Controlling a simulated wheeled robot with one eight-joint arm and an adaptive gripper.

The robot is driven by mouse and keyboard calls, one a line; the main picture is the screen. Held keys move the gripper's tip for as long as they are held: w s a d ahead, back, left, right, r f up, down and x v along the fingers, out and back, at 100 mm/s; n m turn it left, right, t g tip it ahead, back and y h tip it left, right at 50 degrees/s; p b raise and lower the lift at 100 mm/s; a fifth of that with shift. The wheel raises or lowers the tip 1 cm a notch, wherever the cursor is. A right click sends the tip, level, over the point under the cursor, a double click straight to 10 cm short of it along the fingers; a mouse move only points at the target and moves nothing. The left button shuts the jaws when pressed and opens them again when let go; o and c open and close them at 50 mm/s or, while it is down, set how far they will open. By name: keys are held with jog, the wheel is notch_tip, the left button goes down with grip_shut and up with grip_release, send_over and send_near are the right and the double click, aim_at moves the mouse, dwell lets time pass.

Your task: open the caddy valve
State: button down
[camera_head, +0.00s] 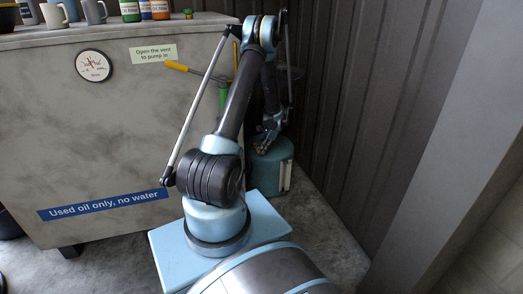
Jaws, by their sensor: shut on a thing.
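The caddy (272,168) is a teal-blue drum on the floor in the corner, between the large grey tank and the dark ribbed wall. My arm reaches over to it. My gripper (264,143) is down at the caddy's top and is shut on the caddy valve, a small brassy fitting there. The fingers cover most of the valve, and the picture is too small to tell which way it is turned.
A grey used-oil tank (95,140) fills the left, with a round gauge (93,65) and a yellow-handled lever (184,68) on its side. Mugs (75,12) and bottles stand on its top. The dark ribbed wall (360,110) is close on the right.

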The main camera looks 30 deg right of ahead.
jog(key=shift+w+a+h, duration=0.1)
jog(key=shift+a+h, duration=0.15)
jog(key=shift+h, duration=0.45)
jog(key=shift+a+g+h, duration=0.1)
jog(key=shift+g+h, duration=0.4)
jog(key=shift+h, duration=0.8)
jog(key=c, duration=1.5)
grip_release()
jog(key=shift+c, duration=0.2)
jog(key=shift+r, duration=0.1)
notch_tip(320, 180, up, 12)
jog(key=s, duration=0.1)
jog(key=shift+s+a, duration=0.2)
jog(key=shift+s, duration=0.15)
